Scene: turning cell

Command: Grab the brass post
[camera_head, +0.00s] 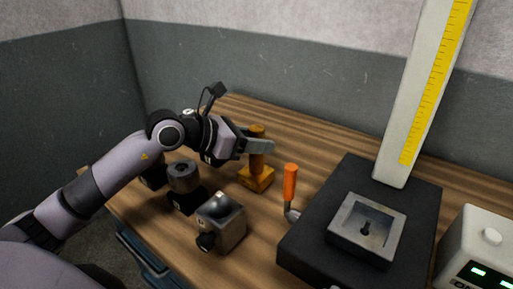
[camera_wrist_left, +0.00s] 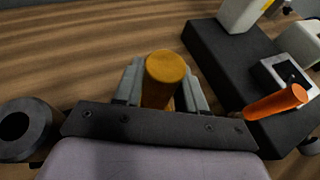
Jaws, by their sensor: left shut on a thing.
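The brass post (camera_head: 257,160) is a yellow-brown upright cylinder on a square base (camera_head: 256,179) of similar colour, on the wooden table. My left gripper (camera_head: 258,146) comes from the left with its fingers on either side of the post's upper part, shut on it. In the left wrist view the post's round top (camera_wrist_left: 165,67) shows between the two grey fingers of the left gripper (camera_wrist_left: 166,85). The post stands upright, and its base appears to rest on the table. My right gripper is not in view.
A black height gauge base (camera_head: 318,238) with a tall yellow scale (camera_head: 437,80) stands right of the post. An orange handle (camera_head: 290,182) rises between them. A white readout box (camera_head: 483,245) is far right.

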